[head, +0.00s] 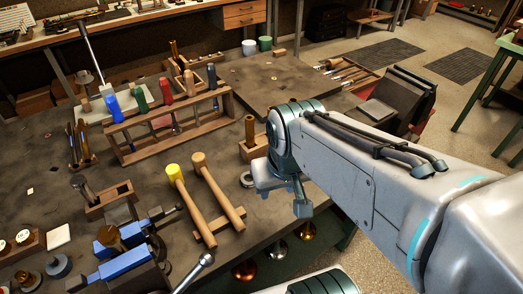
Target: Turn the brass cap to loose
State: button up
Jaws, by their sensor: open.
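My gripper (284,200) hangs over the front right edge of the bench, its two fingers apart and nothing seen between them. A short brass cylinder (110,236) sits at the blue vise (124,263) at the lower left, well to the left of my gripper. A slim upright brass piece (249,130) stands in a small wooden block (251,151), just left of my wrist and apart from the fingers. I cannot tell which of these is the brass cap, nor how tight it is.
Two mallets (190,205) lie on a wooden rest between vise and gripper. A wooden rack (170,125) of screwdrivers stands behind. A metal ring (247,180) lies beside my gripper. The bench's middle has some bare room.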

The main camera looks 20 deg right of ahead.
aim_at(109, 236)
jog(key=k, duration=1)
jog(key=z, duration=0.45)
jog(key=i, duration=0.7)
jog(key=u, duration=2)
